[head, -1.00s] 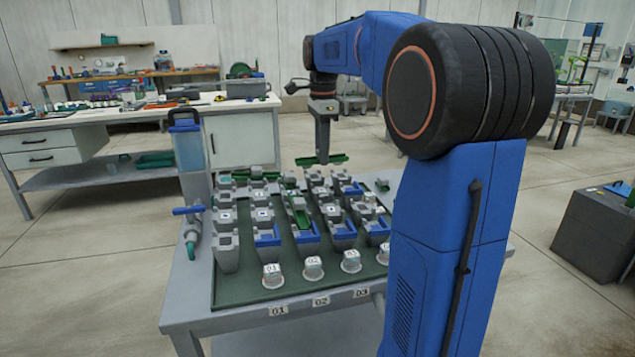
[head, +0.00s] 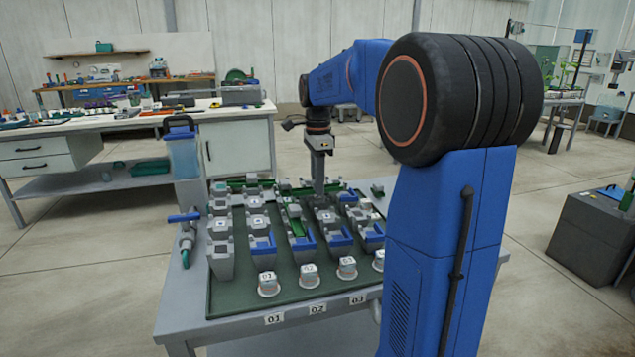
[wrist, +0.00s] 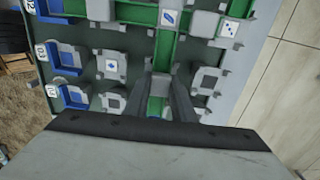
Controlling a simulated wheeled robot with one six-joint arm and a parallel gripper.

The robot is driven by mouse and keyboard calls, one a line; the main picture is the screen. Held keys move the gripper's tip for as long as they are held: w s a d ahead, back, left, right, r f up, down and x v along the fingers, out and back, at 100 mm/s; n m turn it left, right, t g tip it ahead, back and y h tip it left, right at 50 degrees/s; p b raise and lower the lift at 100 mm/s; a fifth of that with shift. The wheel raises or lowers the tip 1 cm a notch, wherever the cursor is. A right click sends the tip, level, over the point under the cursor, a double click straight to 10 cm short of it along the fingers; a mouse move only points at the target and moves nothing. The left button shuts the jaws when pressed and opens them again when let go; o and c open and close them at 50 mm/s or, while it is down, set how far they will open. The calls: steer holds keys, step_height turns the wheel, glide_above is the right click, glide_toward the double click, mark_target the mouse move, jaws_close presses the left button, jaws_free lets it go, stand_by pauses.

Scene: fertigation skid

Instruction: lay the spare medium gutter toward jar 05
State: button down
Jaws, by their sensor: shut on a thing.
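My gripper (head: 319,192) points straight down among the grey blocks at the back middle of the board. In the wrist view its two fingers (wrist: 167,98) are shut on a green gutter (wrist: 156,106), which lies low between grey blocks, running up the picture. Whether it rests on its supports I cannot tell. In the head view the held gutter is mostly hidden by blocks. White-lidded jars stand in a front row, among them jar 01 (head: 268,284) and jar 02 (head: 308,275). I cannot make out jar 05; my arm hides the right end of the row.
Grey blocks (head: 220,261) and blue-fronted blocks (head: 263,245) crowd the green board (head: 240,301). Another green gutter (head: 296,224) lies in the middle column. A tank with a blue valve (head: 184,218) stands at the left edge. A workbench (head: 120,125) is behind.

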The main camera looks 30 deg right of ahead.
steer(key=shift+f, duration=0.5)
steer(key=c, duration=1.5)
jaws_free()
step_height(320, 180, up, 13)
steer(key=shift+r, duration=0.1)
